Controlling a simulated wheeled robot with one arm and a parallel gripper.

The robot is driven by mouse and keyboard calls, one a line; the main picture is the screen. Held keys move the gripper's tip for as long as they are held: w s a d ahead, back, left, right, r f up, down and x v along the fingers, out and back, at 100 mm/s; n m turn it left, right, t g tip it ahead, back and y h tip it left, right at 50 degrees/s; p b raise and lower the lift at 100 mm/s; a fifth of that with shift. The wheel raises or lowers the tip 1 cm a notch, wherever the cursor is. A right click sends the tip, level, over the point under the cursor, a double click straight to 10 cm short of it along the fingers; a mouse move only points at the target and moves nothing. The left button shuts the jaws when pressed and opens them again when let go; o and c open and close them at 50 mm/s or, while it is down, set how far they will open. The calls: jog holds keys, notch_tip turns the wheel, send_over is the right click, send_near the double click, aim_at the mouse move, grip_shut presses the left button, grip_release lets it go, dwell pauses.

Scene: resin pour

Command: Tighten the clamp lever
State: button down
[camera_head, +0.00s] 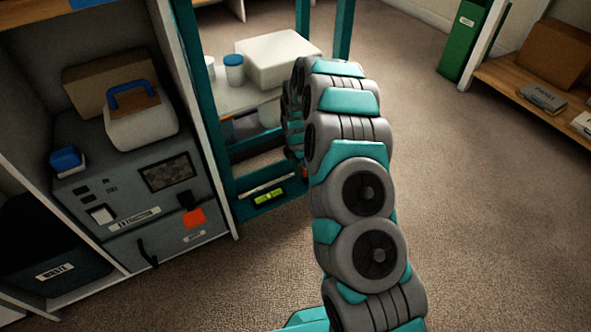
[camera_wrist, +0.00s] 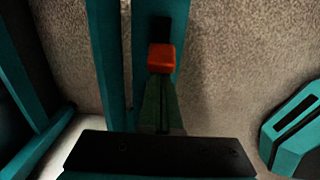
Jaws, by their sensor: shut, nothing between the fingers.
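The clamp lever shows in the wrist view as a red-orange block (camera_wrist: 161,57) with a dark part above it, set against a teal upright of the frame. My gripper (camera_wrist: 162,82) is shut and empty, its narrow greenish fingers together and pointing at the red block. The fingertips appear right at its near edge; I cannot tell whether they touch it. In the head view my arm hides the gripper, and only a small red bit (camera_head: 305,172) shows at the teal frame beside the arm.
The teal frame (camera_head: 222,150) carries a shelf with a white box (camera_head: 277,58) and a blue-lidded jar (camera_head: 234,70). A spirit level (camera_head: 270,197) lies low on it. A grey cabinet machine (camera_head: 150,215) stands left. Carpeted floor (camera_head: 480,220) is clear at right.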

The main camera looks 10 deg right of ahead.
jog(key=shift+w+d+r+y, duration=0.2)
jog(key=shift+d+y, duration=0.35)
jog(key=shift+y, duration=0.05)
jog(key=shift+w+d+r+b, duration=0.15)
jog(key=shift+w+d+b, duration=0.15)
jog(key=shift+d+b, duration=0.45)
jog(key=shift+w+d+r+b, duration=0.1)
jog(key=shift+w+d+b, duration=0.15)
jog(key=shift+d+b, duration=0.5)
jog(key=shift+d+r+p, duration=0.1)
jog(key=shift+p, duration=0.35)
jog(key=shift+r, duration=0.1)
jog(key=shift+r, duration=0.7)
